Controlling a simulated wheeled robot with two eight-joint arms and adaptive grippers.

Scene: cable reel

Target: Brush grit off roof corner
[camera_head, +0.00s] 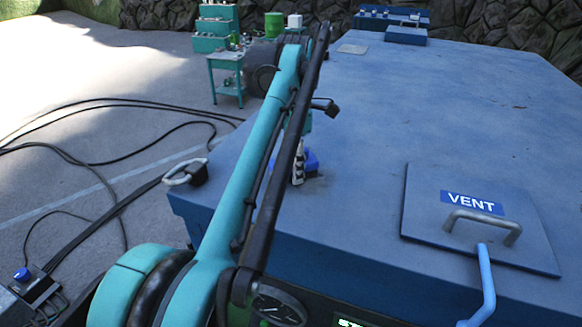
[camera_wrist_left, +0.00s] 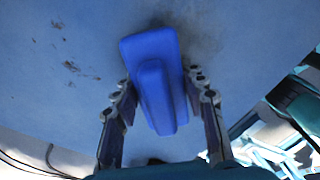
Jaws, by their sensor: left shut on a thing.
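My left gripper (camera_head: 299,166) is low over the blue roof (camera_head: 450,110), near its front left corner, partly hidden behind my teal arm. In the left wrist view its two fingers (camera_wrist_left: 160,95) are shut on a blue brush (camera_wrist_left: 150,60), one finger on each side. The brush also shows in the head view (camera_head: 311,161), at the roof surface; I cannot tell whether its bristles touch. A dark grit smudge (camera_wrist_left: 205,35) lies on the roof beside the brush in the wrist view. Small brown specks (camera_wrist_left: 71,67) lie to its left. My right gripper is not in view.
A hatch marked VENT (camera_head: 470,240) with a grey handle lies right of the brush. Black cables (camera_head: 110,105) cross the floor at left. A teal cart (camera_head: 227,75) stands beyond. The middle of the roof is open.

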